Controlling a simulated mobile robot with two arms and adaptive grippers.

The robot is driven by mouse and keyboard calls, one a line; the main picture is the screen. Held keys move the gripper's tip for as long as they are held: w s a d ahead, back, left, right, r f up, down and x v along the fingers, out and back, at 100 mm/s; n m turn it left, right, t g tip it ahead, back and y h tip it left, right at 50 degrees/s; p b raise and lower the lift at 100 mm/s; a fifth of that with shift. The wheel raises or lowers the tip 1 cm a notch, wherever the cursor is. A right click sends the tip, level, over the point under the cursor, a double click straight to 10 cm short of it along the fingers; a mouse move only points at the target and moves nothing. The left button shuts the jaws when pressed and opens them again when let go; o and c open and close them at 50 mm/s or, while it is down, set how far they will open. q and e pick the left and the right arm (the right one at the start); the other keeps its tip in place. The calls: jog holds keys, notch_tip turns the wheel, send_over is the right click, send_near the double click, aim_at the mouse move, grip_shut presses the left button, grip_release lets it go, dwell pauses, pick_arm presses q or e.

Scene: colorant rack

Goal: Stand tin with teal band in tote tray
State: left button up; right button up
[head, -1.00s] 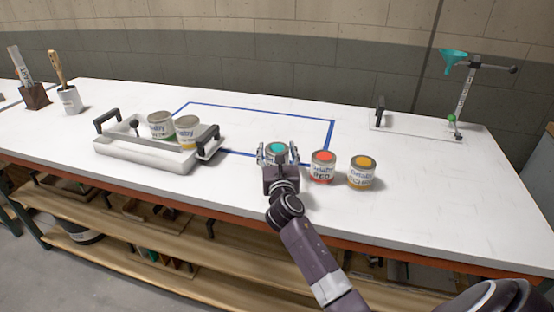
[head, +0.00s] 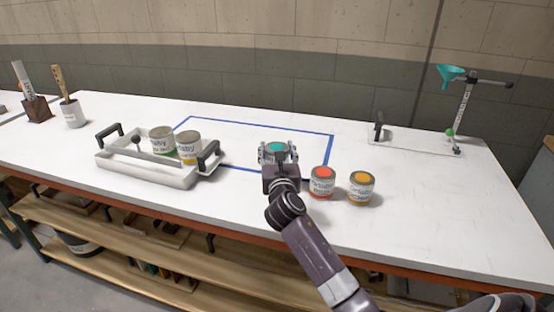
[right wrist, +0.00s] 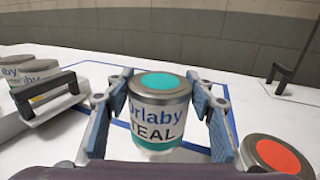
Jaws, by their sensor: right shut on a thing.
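The tin with the teal band (right wrist: 160,110) is upright between the fingers of my right gripper (head: 277,153), which is shut on it. Its teal lid spot shows in the head view, while the gripper hides most of its body there. It appears raised a little above the table, near the front edge of the blue outline. The white tote tray (head: 140,174), with black end handles, stands to the left. Two tins, one with a green band (head: 162,141) and one with a yellow band (head: 188,149), stand in its right part. My left gripper is not in view.
A red-lidded tin (head: 321,183) and an orange-lidded tin (head: 361,188) stand just right of my right gripper. A blue taped outline (head: 260,126) encloses bare table. A stand with a teal funnel (head: 451,73) is at the back right. A brush pot (head: 72,113) is far left.

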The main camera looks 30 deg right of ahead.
notch_tip(320, 180, up, 14)
jog(key=p, duration=0.2)
jog(key=s+a+f+n+t+y, duration=0.25)
jog(key=s+a+f+y, duration=0.25)
jog(key=s+a+f, duration=0.6)
jog(key=s+a+f+n+y, duration=0.3)
jog(key=s+a, duration=0.9)
jog(key=shift+s+a+f+y, duration=0.2)
jog(key=shift+s+y, duration=0.2)
